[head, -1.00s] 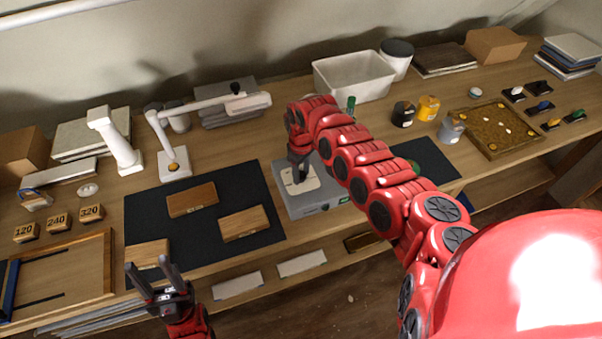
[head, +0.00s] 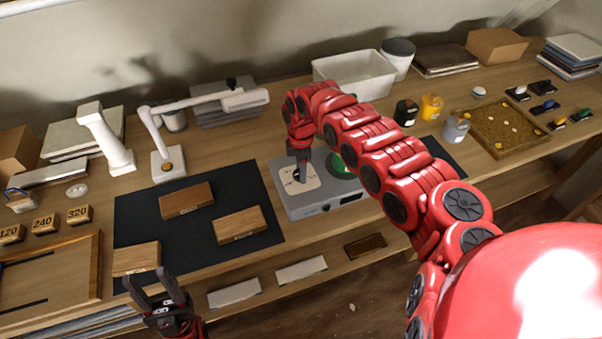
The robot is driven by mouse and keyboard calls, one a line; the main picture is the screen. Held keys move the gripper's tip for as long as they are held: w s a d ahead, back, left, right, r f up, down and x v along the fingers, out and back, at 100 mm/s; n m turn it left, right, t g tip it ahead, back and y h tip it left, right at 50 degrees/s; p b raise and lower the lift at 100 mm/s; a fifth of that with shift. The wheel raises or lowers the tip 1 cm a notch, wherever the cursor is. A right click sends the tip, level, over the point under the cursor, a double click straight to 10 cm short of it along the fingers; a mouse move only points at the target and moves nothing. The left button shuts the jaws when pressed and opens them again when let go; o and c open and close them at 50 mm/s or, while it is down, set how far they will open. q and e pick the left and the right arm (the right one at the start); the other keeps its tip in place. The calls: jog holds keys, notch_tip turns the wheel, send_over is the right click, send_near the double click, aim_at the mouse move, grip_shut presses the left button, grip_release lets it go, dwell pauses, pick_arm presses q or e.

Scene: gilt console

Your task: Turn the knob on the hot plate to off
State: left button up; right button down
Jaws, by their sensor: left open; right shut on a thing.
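The hot plate (head: 322,205) is a grey box at the middle of the bench's front edge, with a cream dial plate (head: 287,184) on top at its left. A round green thing (head: 341,166) is partly hidden behind my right arm, on the hot plate's right side. The front face has a small dark window (head: 351,199). My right gripper (head: 300,178) points down onto the dial plate and is shut on the knob, which it mostly hides. The knob's pointing direction cannot be read. My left gripper (head: 153,283) is open and empty, in front of the bench's edge.
Wooden blocks (head: 187,200) lie on a dark mat (head: 135,215) left of the hot plate. A white jointed arm (head: 205,102) stands behind. A white bin (head: 360,75), small jars (head: 405,112) and a wooden tray (head: 500,128) stand to the right.

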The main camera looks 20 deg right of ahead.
jog(key=shift+w+n+b, duration=0.1)
jog(key=shift+n+b, duration=0.25)
jog(key=shift+n, duration=0.35)
jog(key=shift+c, duration=1.8)
grip_release()
notch_tip(320, 180, up, 17)
jog(key=b, duration=0.4)
jog(key=shift+r+b, duration=0.2)
jog(key=shift+b, duration=0.15)
